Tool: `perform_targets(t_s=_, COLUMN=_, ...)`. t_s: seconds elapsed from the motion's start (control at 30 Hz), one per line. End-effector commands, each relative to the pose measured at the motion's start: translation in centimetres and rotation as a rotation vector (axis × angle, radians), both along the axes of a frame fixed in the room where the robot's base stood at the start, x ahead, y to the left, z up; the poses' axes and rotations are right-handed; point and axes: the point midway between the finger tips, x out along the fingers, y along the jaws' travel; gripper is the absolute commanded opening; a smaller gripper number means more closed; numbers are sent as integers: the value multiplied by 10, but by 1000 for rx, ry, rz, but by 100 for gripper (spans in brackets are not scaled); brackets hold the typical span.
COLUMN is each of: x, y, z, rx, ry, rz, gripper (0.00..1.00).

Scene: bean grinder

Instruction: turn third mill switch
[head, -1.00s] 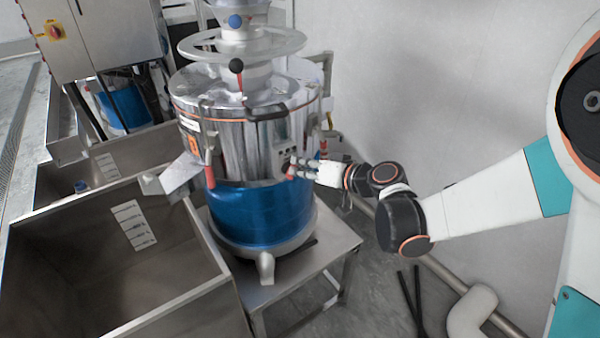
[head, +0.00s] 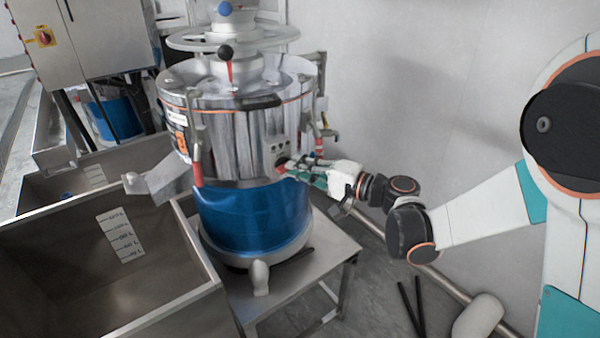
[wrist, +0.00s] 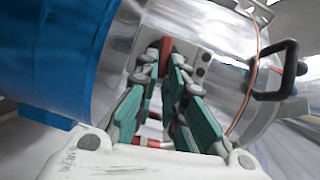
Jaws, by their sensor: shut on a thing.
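The mill (head: 250,215) is a round machine with a polished metal upper body and a blue lower band, standing on a metal table. A small grey switch panel (head: 281,147) with round buttons sits on its right front. A red switch (wrist: 166,46) stands out from this panel in the wrist view. My gripper (head: 286,169) reaches in from the right, and its teal-padded fingers are around the red switch, shut on it. The fingers partly hide the switch in the head view. The panel also shows in the wrist view (wrist: 190,56).
Red-handled clamps (head: 196,165) sit on the mill's sides. A black handle (wrist: 280,75) juts from the mill near my fingers in the wrist view. An open metal bin (head: 70,240) stands left of the mill. A pale wall (head: 430,80) rises behind my arm.

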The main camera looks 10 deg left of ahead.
Motion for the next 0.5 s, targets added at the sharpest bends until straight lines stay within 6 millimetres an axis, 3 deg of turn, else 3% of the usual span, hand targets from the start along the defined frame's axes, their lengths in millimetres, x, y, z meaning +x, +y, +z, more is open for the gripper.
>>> perform_targets(t_s=0.5, x=1, y=-1, z=-5, rx=96, ry=114, rz=-1, gripper=0)
